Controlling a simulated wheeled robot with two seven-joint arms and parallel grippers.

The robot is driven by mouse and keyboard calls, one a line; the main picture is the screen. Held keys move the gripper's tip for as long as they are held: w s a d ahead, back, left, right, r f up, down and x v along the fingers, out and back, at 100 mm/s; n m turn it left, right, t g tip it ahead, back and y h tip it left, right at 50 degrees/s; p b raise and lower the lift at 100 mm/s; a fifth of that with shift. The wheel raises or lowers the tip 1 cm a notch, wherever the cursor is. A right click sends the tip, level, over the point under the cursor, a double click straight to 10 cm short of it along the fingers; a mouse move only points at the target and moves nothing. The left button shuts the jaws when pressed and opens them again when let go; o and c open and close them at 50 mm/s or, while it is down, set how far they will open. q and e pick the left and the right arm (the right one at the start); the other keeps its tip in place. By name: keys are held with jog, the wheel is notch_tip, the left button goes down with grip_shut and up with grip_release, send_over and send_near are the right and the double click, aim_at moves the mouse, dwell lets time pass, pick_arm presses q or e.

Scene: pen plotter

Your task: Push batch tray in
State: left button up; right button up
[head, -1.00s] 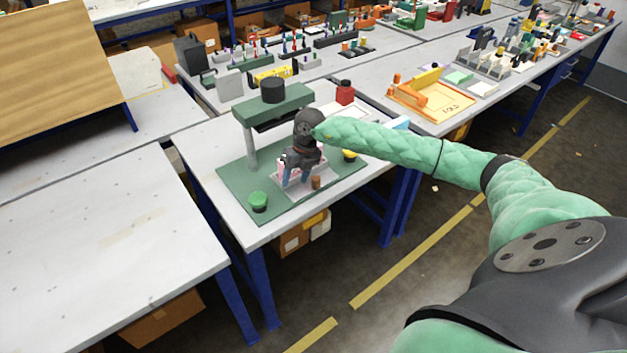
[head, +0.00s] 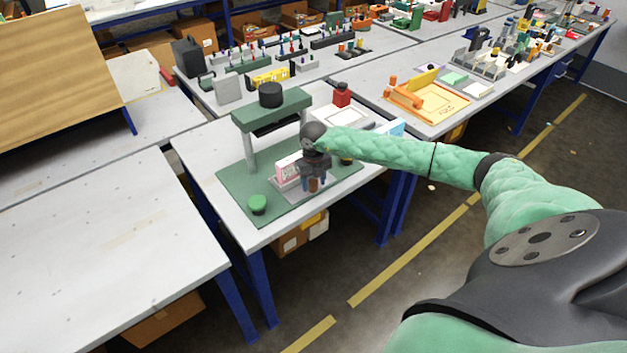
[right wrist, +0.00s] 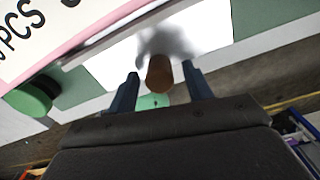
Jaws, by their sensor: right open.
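The batch tray (head: 287,190) is a light grey tray on a green base plate. A white and pink box (head: 288,166) stands on it, and its printed edge fills the upper left of the right wrist view (right wrist: 45,30). A brown round knob (head: 313,185) is at the tray's front. My right gripper (head: 315,186) points down at the knob from above. In the right wrist view the knob (right wrist: 159,73) lies between the two open fingers (right wrist: 161,88), with gaps on both sides. My left gripper is not in view.
A green press frame with a black cap (head: 270,95) stands over the back of the base plate. A green button (head: 257,203) is at its front left corner. A red-topped item and a white tray (head: 340,116) are behind. The table's left side is clear.

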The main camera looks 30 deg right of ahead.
jog(key=shift+f, duration=0.35)
grip_shut()
jog(key=shift+w, duration=0.1)
